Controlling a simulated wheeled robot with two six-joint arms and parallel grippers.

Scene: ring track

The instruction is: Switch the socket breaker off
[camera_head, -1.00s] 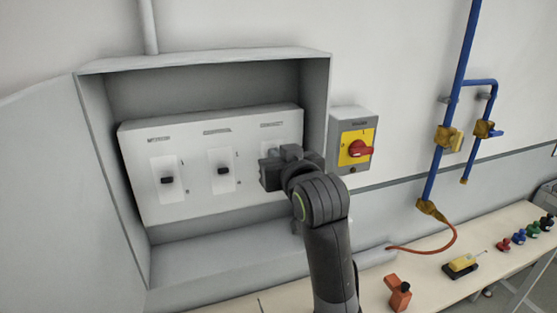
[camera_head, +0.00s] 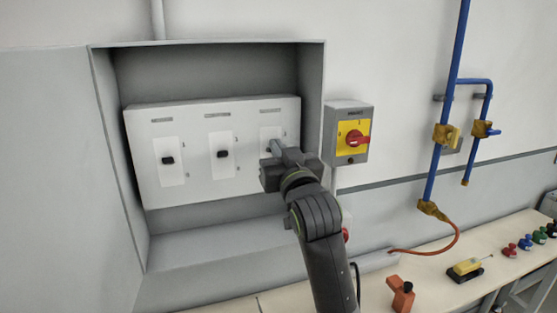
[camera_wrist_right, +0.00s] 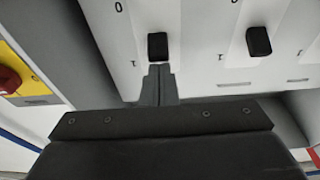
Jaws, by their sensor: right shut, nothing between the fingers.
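A white breaker panel (camera_head: 195,185) sits in a grey wall box and carries three breakers with black levers. The left lever (camera_head: 168,160) and middle lever (camera_head: 223,154) show clearly; their labels are too small to read. My right gripper (camera_head: 273,149) is at the right-hand breaker and hides most of it. In the right wrist view, the closed fingertips (camera_wrist_right: 158,72) are just beside this breaker's black lever (camera_wrist_right: 157,46), on its "I" side; I cannot tell if they touch. The lever sits nearer the "I" than the "0". My left gripper is not in view.
The grey box's right side wall (camera_head: 311,100) stands close to my right arm. A yellow switch box (camera_head: 348,135) with a red knob hangs right of it. Blue pipes (camera_head: 452,90) run up the wall. A bench (camera_head: 440,290) below bears an orange object (camera_head: 400,295) and small items.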

